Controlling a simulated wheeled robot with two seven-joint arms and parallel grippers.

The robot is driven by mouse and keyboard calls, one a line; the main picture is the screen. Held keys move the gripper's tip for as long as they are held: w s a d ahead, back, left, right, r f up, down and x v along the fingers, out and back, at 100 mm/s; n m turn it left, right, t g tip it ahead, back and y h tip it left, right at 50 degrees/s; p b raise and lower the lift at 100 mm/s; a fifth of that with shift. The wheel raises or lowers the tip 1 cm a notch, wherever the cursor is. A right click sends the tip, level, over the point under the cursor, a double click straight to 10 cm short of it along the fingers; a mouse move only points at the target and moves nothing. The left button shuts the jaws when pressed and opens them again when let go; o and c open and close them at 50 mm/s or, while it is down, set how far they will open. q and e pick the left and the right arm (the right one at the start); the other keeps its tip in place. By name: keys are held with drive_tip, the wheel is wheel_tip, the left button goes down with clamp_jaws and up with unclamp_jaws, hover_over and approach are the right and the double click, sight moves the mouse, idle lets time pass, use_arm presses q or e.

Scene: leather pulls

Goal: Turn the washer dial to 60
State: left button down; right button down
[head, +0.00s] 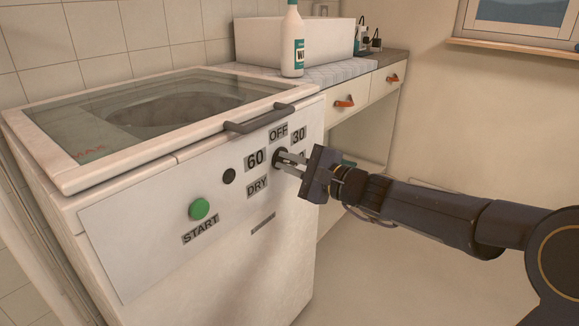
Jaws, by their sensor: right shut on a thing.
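The white washer (130,245) stands at the left with its control panel facing me. Its dark dial (277,157) sits among the labels OFF (278,131), 30 (298,134), 60 (255,160) and DRY (257,186). Another label right of the dial is mostly hidden by my gripper. My right gripper (284,161) reaches in from the right and is shut on the dial, its fingers covering much of it. The dial's pointer cannot be made out. My left gripper is not in view.
A green START button (199,209) and a small black knob (229,176) are left of the dial. A grey handle (258,118) juts out above the panel. A white bottle (292,42) stands on the counter behind. The floor at lower right is clear.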

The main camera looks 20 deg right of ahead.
drive_tip(key=c, duration=1.5)
unclamp_jaws()
drive_tip(key=shift+o, duration=0.2)
drive_tip(key=shift+d, duration=0.1)
drive_tip(key=p+v, duration=0.1)
drive_tip(key=v, duration=0.6)
drive_tip(key=shift+s+d+p, duration=0.2)
drive_tip(key=shift+s+p, duration=0.1)
drive_tip(key=shift+s, duration=0.05)
